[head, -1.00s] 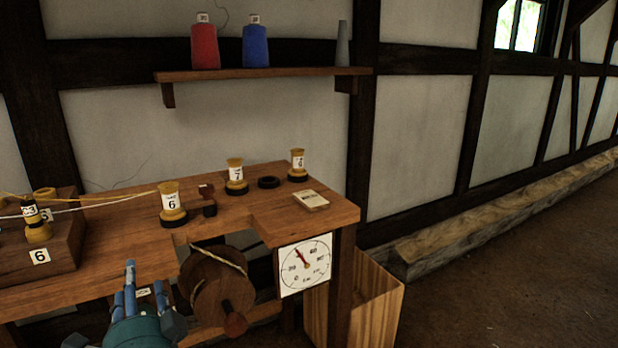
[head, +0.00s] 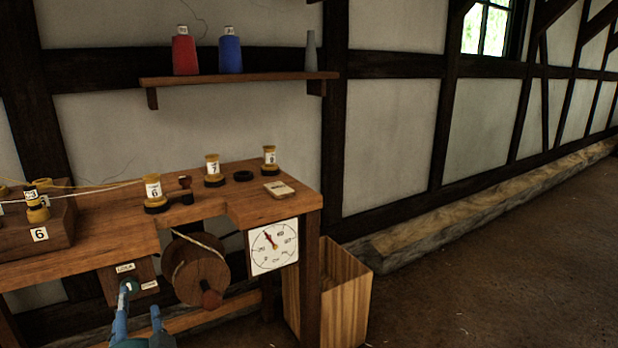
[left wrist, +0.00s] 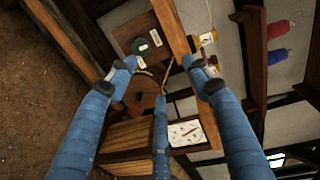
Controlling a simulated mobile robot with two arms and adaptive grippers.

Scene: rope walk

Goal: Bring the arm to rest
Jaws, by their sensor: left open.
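My left gripper (head: 141,308) is low in the head view, in front of the bench (head: 90,250), with only its blue fingers and part of its teal body showing. In the left wrist view my left gripper (left wrist: 160,78) has its three blue fingers spread, with nothing between them. Beyond the fingers is a wooden panel (left wrist: 122,38) with a dark green round part and white labels. In the head view one fingertip overlaps this panel (head: 109,288); I cannot tell whether they touch. My right gripper is in neither view.
A wooden reel (head: 195,268) with rope and a dial (head: 273,246) are at the bench front. An open wooden bin (head: 345,300) stands right of it. Several yellow spools, including spool 6 (head: 153,190), stand on top. The floor (head: 480,260) at right is clear.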

